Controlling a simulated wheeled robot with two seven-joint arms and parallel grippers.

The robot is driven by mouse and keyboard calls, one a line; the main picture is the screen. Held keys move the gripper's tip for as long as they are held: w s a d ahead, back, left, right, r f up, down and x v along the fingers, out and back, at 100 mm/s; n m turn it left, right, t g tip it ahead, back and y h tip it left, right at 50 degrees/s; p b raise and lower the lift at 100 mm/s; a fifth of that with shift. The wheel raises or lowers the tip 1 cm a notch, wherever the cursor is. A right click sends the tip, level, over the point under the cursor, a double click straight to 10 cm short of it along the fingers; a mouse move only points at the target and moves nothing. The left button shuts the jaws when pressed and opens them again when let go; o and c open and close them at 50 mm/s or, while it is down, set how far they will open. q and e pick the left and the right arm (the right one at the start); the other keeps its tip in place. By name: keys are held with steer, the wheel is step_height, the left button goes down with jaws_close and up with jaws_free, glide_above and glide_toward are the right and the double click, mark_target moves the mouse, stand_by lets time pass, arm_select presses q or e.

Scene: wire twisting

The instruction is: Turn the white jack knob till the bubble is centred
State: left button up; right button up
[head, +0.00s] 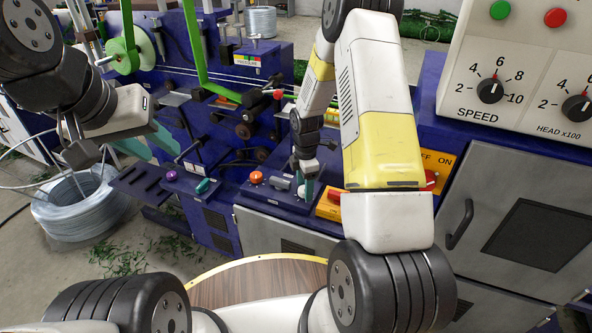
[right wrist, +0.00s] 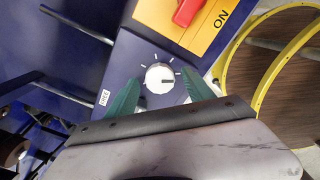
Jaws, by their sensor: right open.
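The white jack knob (right wrist: 160,77) is round with a dark pointer line and white tick marks around it on a blue panel. It also shows small in the head view (head: 304,191). My right gripper (right wrist: 160,79) is open, its two teal fingers on either side of the knob. A gap shows between each fingertip and the knob; whether they are level with it in height I cannot tell. My left gripper (head: 165,155) is open and empty at the left, its teal fingers apart, well away from the knob. I cannot make out the bubble in either view.
A red switch on a yellow plate (right wrist: 203,20) marked ON lies beside the knob. An orange button (head: 256,177) is left of it on the panel. A control box (head: 520,70) with dials stands at right. A wire coil (head: 80,205) lies at left.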

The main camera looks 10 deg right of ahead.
steer(key=shift+f, duration=0.3)
jaws_close()
steer(key=shift+m, duration=0.3)
